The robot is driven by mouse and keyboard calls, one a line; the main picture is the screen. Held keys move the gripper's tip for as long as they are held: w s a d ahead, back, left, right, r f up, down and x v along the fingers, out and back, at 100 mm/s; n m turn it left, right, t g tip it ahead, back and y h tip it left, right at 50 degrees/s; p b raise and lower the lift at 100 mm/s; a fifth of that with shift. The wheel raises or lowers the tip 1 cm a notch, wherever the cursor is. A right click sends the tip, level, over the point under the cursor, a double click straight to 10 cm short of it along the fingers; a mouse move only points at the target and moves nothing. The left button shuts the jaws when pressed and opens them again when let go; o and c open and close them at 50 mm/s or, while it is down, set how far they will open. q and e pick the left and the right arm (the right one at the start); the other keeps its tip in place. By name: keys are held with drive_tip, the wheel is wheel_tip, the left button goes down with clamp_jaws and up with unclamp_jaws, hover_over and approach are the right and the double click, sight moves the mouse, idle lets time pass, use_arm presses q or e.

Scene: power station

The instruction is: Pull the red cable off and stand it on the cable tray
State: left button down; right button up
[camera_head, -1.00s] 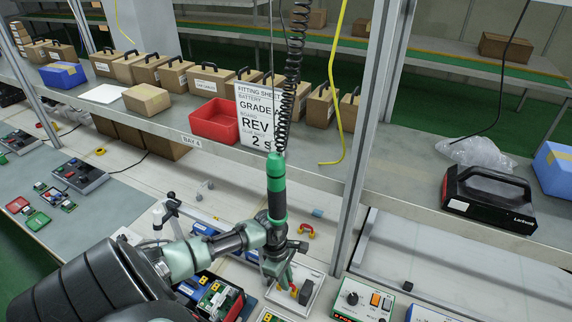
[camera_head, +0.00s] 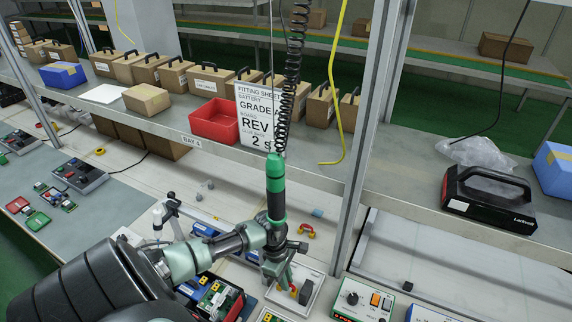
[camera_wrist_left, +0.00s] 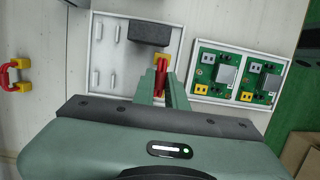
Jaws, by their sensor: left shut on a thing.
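My left gripper (camera_head: 287,276) points down over a white tray (camera_head: 318,284) at the front of the bench. In the left wrist view its green fingers (camera_wrist_left: 160,84) are shut on a red cable (camera_wrist_left: 161,70) with a yellow end (camera_wrist_left: 163,59). The held part is mostly hidden between the fingers. The yellow end is over or in the white tray (camera_wrist_left: 97,32), beside a dark block (camera_wrist_left: 149,33); I cannot tell whether it touches. Another red cable with yellow ends (camera_head: 306,230) lies apart on the bench, also in the left wrist view (camera_wrist_left: 14,74). My right gripper is not in view.
A tray with green boards (camera_wrist_left: 236,75) lies close to the right of the fingers in the left wrist view. A control box (camera_head: 361,300) and an upright metal post (camera_head: 354,210) stand right of my gripper. A coiled black cord (camera_head: 292,85) hangs above it.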

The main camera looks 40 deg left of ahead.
use_arm(q)
drive_tip(key=shift+f+b, duration=0.5)
drive_tip(key=shift+f, duration=0.75)
drive_tip(key=shift+f, duration=0.6)
idle(0.3)
drive_tip(key=c, duration=1)
unclamp_jaws()
drive_tip(key=shift+o, duration=0.2)
drive_tip(key=shift+r+p, duration=0.75)
drive_tip(key=shift+r, duration=3.75)
